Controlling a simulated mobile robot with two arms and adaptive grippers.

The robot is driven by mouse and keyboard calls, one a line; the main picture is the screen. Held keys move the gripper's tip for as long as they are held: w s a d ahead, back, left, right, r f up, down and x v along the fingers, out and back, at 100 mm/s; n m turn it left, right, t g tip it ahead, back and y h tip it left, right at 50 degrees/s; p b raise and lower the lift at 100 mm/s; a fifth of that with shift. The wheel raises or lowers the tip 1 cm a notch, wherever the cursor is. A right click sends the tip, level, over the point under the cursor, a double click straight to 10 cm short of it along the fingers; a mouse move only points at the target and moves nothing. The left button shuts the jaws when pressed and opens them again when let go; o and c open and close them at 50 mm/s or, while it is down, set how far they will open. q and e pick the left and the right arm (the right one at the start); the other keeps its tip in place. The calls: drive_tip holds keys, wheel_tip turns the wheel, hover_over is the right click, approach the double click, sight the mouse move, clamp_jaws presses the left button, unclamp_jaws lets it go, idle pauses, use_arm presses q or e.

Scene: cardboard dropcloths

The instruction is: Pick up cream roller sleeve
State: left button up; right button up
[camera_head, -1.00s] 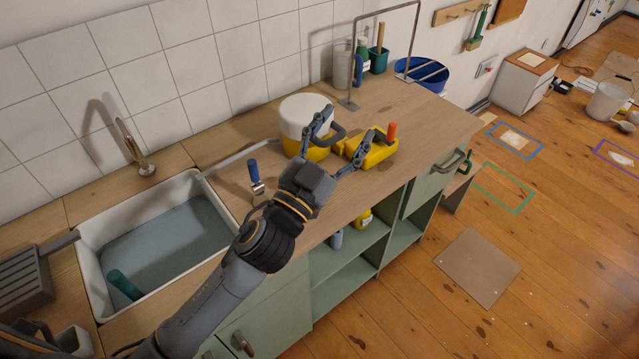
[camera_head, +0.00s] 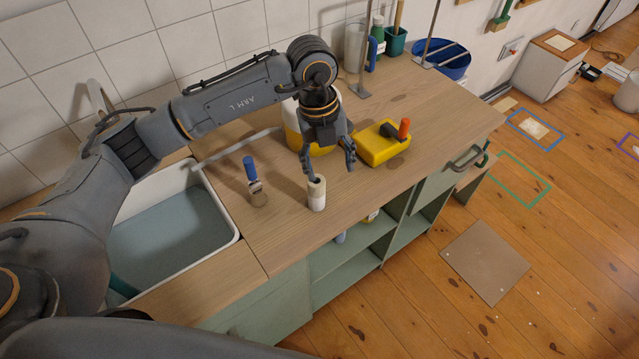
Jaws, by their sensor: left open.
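The cream roller sleeve (camera_head: 316,196) is a small pale cylinder standing upright on the wooden counter, near its front edge. My left gripper (camera_head: 331,172) points down just above it, with its fingers spread. One finger is close to the sleeve's top and the other is off to the right. I cannot tell whether the near finger touches it. My right gripper is not in view.
A yellow box with an orange knob (camera_head: 383,143) is at right. A white and yellow tub (camera_head: 293,125) stands behind my gripper, partly hidden. The sink (camera_head: 222,240) is at left.

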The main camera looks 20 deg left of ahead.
sight(317, 192)
use_arm(q)
drive_tip(key=w+a+n+y, duration=0.1)
drive_tip(key=a+y, duration=0.1)
drive_tip(key=a, duration=0.2)
drive_tip(key=f+p, duration=0.1)
drive_tip(key=f, duration=0.3)
drive_tip(key=f+p, duration=0.2)
drive_tip(key=f, duration=0.1)
drive_tip(key=f+p, duration=0.2)
drive_tip(key=f, duration=0.2)
drive_tip(key=shift+w+d+f, duration=0.15)
drive_tip(key=shift+d+f, duration=0.2)
drive_tip(key=shift+d, duration=0.05)
drive_tip(key=shift+w+f, duration=0.1)
drive_tip(key=shift+f, duration=0.5)
drive_tip(key=c, duration=1)
